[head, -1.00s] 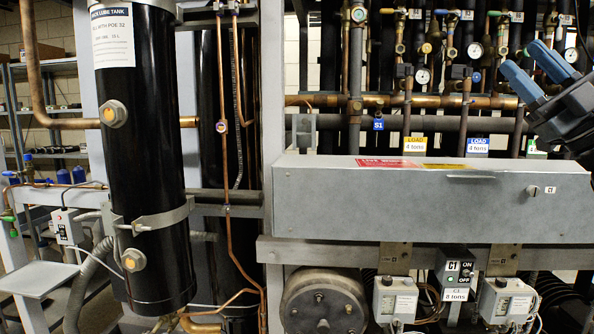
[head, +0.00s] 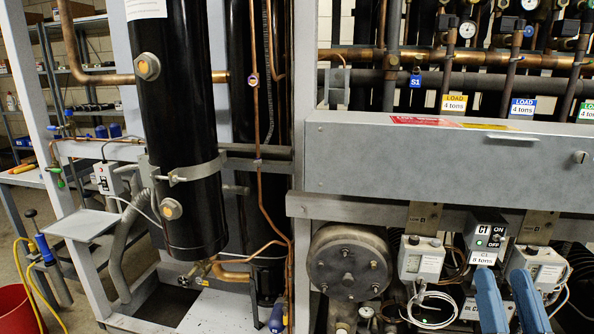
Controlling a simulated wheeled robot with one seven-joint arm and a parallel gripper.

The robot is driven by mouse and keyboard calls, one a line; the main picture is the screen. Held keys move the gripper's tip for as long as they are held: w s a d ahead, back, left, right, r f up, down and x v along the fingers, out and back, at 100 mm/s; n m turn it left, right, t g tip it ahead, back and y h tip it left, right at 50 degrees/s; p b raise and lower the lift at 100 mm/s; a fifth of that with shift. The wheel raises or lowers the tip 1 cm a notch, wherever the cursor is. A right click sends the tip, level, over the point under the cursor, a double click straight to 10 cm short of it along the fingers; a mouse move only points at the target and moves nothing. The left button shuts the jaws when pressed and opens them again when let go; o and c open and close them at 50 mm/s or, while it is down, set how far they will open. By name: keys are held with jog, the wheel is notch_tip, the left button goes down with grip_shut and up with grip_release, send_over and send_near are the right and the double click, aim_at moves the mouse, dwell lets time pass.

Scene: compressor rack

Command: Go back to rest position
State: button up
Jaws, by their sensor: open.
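My gripper (head: 508,300) is at the bottom right of the head view. Its two blue fingers point up and stand apart, open, with nothing between them. The fingertips show in front of the C1 switch box (head: 486,238) and the right-hand grey control box (head: 541,268), overlapping their lower parts in the picture. I cannot tell the distance between them. The rest of my arm is out of view.
The compressor rack has a long grey panel box (head: 450,160), a black tank (head: 180,130) and a round metal compressor end (head: 348,262). White cables (head: 430,305) hang below the left control box (head: 420,260). A red bucket (head: 18,310) stands at lower left.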

jog(key=s+a+f+g+y, duration=0.1)
jog(key=s+a+f+g, duration=0.2)
jog(key=s+f, duration=0.4)
jog(key=s+a+f+g+y, duration=0.1)
jog(key=s+a+f+g, duration=0.2)
jog(key=s, duration=0.6)
jog(key=s+f+n+g+y, duration=0.2)
jog(key=s+f+g, duration=0.1)
jog(key=s, duration=1.1)
jog(key=shift+s+a+f+n+g, duration=0.2)
jog(key=shift+f+n+g, duration=0.1)
jog(key=shift+g, duration=0.2)
